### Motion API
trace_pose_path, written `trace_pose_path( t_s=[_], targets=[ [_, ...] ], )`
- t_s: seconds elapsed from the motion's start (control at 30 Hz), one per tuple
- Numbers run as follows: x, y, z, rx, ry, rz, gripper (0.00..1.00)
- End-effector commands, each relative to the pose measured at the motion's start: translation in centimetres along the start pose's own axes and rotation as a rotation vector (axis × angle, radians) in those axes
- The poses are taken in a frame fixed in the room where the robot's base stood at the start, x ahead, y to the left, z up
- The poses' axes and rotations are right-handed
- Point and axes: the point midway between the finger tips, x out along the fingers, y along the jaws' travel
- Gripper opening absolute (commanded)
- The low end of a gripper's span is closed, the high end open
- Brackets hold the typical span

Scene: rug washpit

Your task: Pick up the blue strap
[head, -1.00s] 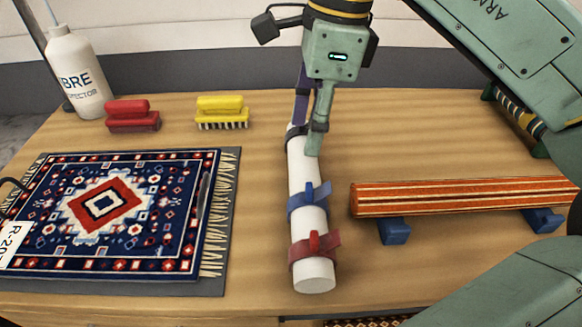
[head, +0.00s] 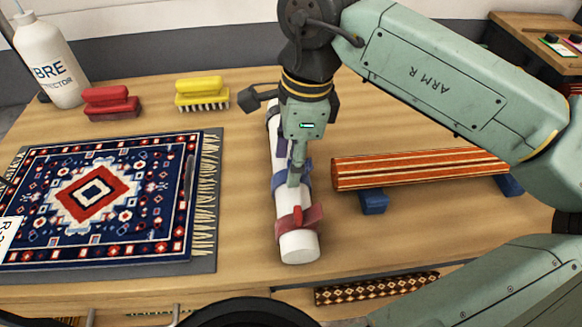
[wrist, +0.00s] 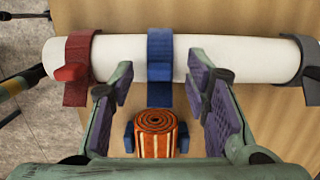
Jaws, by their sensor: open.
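The blue strap (wrist: 160,55) is wrapped around a white tube, between my open fingers in the wrist view and a little beyond their tips. In the head view the blue strap (head: 306,172) shows only partly, beside my gripper (head: 295,180), which hangs over the tube and hides some of it. In the wrist view my gripper (wrist: 163,80) is open, with nothing between its pads touching them. The white tube (head: 299,246) lies lengthwise on the table. A red strap (head: 300,217) is around its near end, and a dark grey strap (wrist: 306,62) is around its far end.
An orange striped roll (head: 420,168) rests on blue supports (head: 374,201) right of the tube. A patterned rug (head: 95,200) lies at left. Red (head: 111,103) and yellow (head: 202,94) brushes and a white bottle (head: 50,65) stand behind it. Bare tabletop separates rug and tube.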

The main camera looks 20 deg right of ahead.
Motion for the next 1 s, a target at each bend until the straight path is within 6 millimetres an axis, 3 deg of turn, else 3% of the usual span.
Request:
trace_pose_path(
  t_s=[0.13,0.77,1.0],
  targets=[
    [0.00,-0.01,0.00,0.000,0.000,0.000,0.43],
    [-0.04,-0.01,0.01,0.000,0.000,0.000,0.01],
    [-0.15,-0.03,0.02,0.000,0.000,-0.001,0.00]
  ],
)
